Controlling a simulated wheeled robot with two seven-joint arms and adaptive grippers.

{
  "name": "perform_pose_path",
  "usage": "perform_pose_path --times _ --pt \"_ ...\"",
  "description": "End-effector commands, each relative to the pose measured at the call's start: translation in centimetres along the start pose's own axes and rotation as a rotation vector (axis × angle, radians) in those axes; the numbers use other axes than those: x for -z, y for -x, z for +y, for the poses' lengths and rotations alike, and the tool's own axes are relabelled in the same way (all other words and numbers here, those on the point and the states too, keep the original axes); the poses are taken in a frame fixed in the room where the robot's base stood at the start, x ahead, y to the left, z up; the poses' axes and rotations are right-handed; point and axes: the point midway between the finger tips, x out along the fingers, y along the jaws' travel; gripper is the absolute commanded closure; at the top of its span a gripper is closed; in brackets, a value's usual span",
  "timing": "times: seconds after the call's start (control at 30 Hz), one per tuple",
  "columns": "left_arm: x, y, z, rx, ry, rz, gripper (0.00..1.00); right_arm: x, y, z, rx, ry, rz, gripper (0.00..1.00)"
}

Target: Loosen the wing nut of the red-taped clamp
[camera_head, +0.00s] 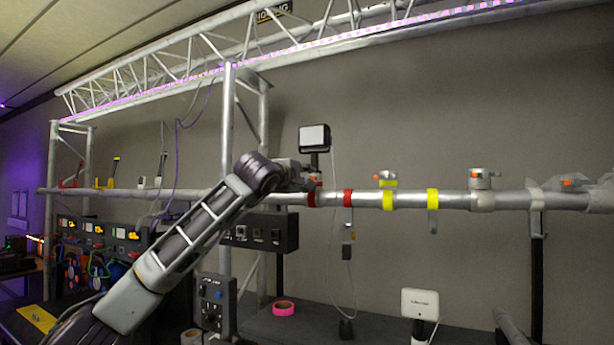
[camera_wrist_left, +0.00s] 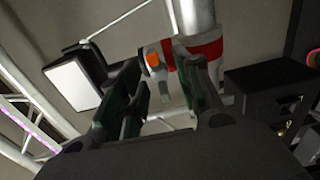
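The red-taped clamp (camera_head: 311,197) sits on the horizontal pipe (camera_head: 455,199) near the middle of the head view, partly hidden behind my left gripper (camera_head: 300,178). In the left wrist view its red tape (camera_wrist_left: 207,49) wraps the pipe end-on, and the orange wing nut (camera_wrist_left: 154,59) stands beside it. The left gripper's fingers (camera_wrist_left: 158,65) are apart, one on each side of the wing nut, with a visible gap; I see no firm contact. A second red tape band (camera_head: 348,198) with a hanging hook is just to the right. My right gripper is not in view.
A small lamp (camera_head: 314,138) stands above the pipe, close to the gripper; its cable hangs down. Yellow-taped clamps (camera_head: 389,194) and bare clamps (camera_head: 481,190) are farther right. A black panel box (camera_head: 262,232) hangs below the pipe. A pink tape roll (camera_head: 283,308) lies below.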

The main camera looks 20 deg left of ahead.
Motion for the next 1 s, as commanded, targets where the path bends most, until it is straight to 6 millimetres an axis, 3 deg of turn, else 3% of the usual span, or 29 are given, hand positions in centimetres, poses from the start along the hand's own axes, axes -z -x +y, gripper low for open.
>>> perform_pose_path --times 0.2,0.57,0.87,1.0 --pt "0.0 -1.4 0.0 0.001 0.000 -0.001 0.66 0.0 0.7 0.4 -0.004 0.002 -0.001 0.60" --pt "0.0 -1.7 -0.1 0.000 0.000 0.000 0.66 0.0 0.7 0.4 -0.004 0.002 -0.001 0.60" --pt "0.0 -1.6 -0.1 0.000 0.000 0.000 1.00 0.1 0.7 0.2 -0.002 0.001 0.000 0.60" --pt "0.0 -1.7 -0.1 0.001 0.000 0.000 1.00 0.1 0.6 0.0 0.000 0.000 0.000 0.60"
